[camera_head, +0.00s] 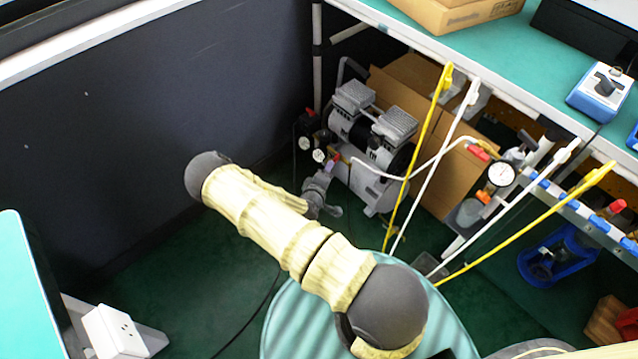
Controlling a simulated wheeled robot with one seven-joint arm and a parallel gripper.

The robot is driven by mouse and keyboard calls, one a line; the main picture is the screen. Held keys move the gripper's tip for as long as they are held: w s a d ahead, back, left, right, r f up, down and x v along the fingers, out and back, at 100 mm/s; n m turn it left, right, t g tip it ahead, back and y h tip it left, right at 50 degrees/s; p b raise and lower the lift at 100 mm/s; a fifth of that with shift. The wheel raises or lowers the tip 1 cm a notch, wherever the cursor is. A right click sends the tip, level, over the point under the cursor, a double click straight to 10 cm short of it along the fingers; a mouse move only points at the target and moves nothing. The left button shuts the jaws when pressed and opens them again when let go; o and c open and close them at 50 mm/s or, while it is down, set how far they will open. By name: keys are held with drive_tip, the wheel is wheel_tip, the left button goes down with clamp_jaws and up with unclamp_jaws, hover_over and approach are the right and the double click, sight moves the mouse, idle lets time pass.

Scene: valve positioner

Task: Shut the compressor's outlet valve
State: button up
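My gripper (322,190) is a small grey shape just below the gauges, at the tank's left end. It is partly behind my cream-sleeved arm. Its fingers are too small to tell open from shut, and I cannot tell whether it touches anything.
White and yellow hoses (419,155) hang from the bench (465,55) in front of the compressor. Cardboard (455,150) stands behind it. A pressure gauge (501,174) is at the bench's front edge. A dark wall (130,120) is at left; the floor before it is mostly clear.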

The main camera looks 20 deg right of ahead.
drive_tip(key=p+v, duration=0.1)
drive_tip(key=v, duration=0.6)
drive_tip(key=s+a+r+m+g+y, duration=0.1)
drive_tip(key=a+r+m+g+y, duration=0.25)
drive_tip(key=r, duration=0.35)
drive_tip(key=s+a+r+m+g+y, duration=0.1)
drive_tip(key=a+r+m+g+y, duration=0.25)
drive_tip(key=r, duration=0.35)
drive_tip(key=s+r, duration=0.6)
drive_tip(key=r, duration=0.2)
drive_tip(key=s+r+y, duration=0.1)
drive_tip(key=s+r, duration=0.5)
drive_tip(key=r, duration=0.3)
drive_tip(key=shift+r+y, duration=0.3)
drive_tip(key=shift+d, duration=0.1)
